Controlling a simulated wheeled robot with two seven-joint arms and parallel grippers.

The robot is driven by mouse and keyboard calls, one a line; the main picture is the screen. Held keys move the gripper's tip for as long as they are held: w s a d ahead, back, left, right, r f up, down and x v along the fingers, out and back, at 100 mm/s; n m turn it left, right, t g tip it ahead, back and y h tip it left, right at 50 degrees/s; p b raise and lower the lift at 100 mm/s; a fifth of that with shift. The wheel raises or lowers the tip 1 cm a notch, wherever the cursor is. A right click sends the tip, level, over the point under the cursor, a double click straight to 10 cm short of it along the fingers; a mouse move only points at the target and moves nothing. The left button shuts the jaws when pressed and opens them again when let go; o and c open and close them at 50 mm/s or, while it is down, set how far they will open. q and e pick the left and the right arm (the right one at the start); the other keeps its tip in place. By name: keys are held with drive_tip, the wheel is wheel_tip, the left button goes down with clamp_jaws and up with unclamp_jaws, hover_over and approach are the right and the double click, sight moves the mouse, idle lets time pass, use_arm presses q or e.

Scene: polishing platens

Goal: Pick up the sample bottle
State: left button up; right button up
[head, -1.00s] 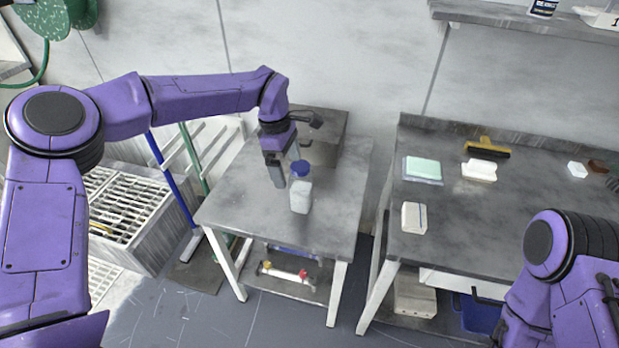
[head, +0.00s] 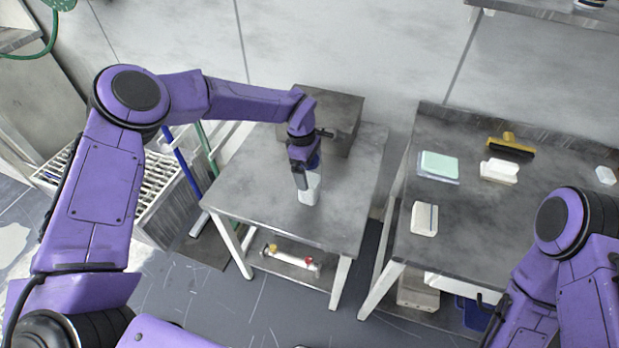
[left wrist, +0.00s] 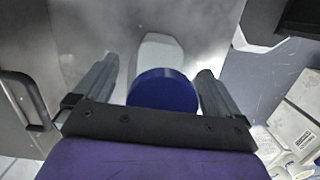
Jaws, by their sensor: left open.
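The sample bottle (head: 310,189) is white with a blue cap and stands upright on the small grey table (head: 258,205). My left gripper (head: 306,178) is at the bottle and partly hides its upper part in the head view. In the left wrist view the round blue cap (left wrist: 163,90) and the white body (left wrist: 160,52) lie between the two open fingers of the left gripper (left wrist: 158,85). A gap shows on both sides of the cap. My right arm shows at the lower right of the head view, but its gripper is out of the picture.
A grey metal box (head: 328,117) stands at the back of the small table. A larger grey bench (head: 470,235) to the right holds a green-topped pad (head: 439,165), a yellow-black squeegee (head: 511,146) and white blocks (head: 424,219). A gap separates the two tables.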

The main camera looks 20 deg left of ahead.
use_arm(q)
drive_tip(key=shift+f, duration=0.15)
drive_tip(key=c, duration=1.6)
drive_tip(key=shift+c, duration=0.2)
